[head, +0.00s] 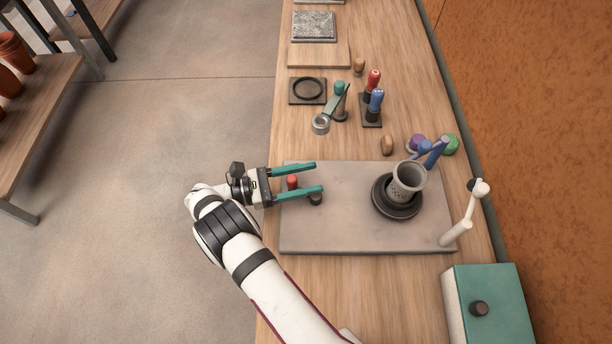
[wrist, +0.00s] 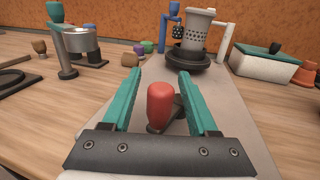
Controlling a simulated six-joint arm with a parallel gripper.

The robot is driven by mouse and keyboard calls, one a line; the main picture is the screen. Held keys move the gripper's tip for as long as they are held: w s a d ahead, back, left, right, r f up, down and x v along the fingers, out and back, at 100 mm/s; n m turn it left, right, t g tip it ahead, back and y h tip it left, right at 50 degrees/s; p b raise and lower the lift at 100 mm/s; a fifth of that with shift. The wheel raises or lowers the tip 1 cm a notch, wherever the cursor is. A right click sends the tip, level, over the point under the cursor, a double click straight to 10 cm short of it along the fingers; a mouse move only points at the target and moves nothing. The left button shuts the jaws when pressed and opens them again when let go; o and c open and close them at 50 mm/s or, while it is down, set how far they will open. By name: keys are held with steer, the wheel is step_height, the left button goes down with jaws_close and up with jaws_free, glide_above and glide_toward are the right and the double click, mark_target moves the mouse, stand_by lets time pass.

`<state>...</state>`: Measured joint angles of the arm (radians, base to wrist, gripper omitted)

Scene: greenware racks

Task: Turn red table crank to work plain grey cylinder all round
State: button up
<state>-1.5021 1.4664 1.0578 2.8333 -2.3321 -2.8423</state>
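The red crank knob (head: 292,182) stands at the left edge of the grey board, and it also shows in the wrist view (wrist: 160,104). My gripper (head: 319,177) is open, its two teal fingers on either side of the red knob with gaps to both. The knob sits between the fingers, nearer the palm than the tips. A dark crank part (head: 316,199) shows beside one finger. The plain grey cylinder (head: 409,180) stands upright on a dark round turntable (head: 397,209), with rows of dark dots on its side. A blue arm (head: 434,153) stands right behind it.
The grey board (head: 330,236) lies on the wooden bench. A white jointed post (head: 468,215) and a teal-lidded box (head: 500,306) stand to the right. A ring on a stand (head: 321,124) and red and blue handled tools (head: 373,98) stand farther up the bench.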

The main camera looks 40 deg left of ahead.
steer(key=shift+r, duration=0.45)
steer(key=w+d+r, duration=0.5)
steer(key=d+r, duration=0.5)
steer(key=shift+w+d, duration=0.2)
